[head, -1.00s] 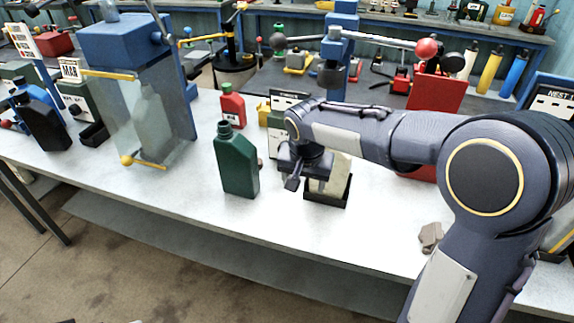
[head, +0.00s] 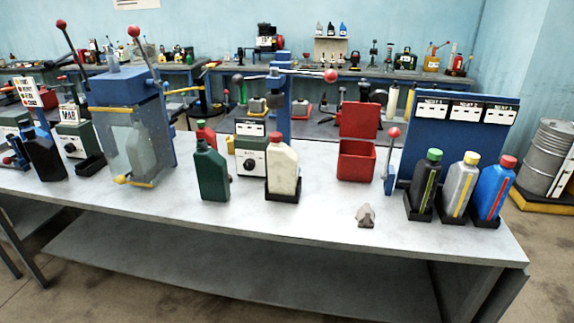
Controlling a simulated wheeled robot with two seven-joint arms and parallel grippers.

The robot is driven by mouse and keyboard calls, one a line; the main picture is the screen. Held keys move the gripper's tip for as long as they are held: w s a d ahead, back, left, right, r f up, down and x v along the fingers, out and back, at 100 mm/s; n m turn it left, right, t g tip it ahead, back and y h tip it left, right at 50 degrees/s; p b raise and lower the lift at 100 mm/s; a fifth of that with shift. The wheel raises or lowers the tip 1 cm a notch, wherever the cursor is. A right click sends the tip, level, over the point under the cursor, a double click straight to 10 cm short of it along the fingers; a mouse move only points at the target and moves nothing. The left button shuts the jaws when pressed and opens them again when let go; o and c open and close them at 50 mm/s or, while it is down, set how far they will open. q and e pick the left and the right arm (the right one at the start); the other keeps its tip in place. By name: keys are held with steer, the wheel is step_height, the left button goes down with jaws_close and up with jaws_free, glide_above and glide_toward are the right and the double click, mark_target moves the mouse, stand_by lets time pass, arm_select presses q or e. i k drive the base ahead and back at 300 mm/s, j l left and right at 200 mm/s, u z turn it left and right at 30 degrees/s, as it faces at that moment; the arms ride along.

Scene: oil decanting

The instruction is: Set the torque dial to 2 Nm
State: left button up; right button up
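The dial markings and settings are too small to read, and I cannot tell which is the torque dial. Neither of my grippers is in view.
A green bottle (head: 211,172) and a white bottle (head: 283,168) in a black holder stand before the centre box. A clear-guarded blue press (head: 125,85) is left. A red bin (head: 356,160) and three capped bottles in holders are right.

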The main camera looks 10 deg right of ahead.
mark_target(249, 164)
steer(key=i+j+z, duration=0.2)
steer(key=z, duration=0.15)
steer(key=i+j+z, duration=0.15)
steer(key=j+z, duration=0.15)
steer(key=i+j+z, duration=0.1)
steer(key=j+z, duration=0.25)
steer(key=i+j, duration=0.15)
steer(key=j, duration=0.35)
steer(key=i+j+z, duration=0.15)
steer(key=j, duration=0.85)
steer(key=i+j+z, duration=0.15)
steer(key=j, duration=0.35)
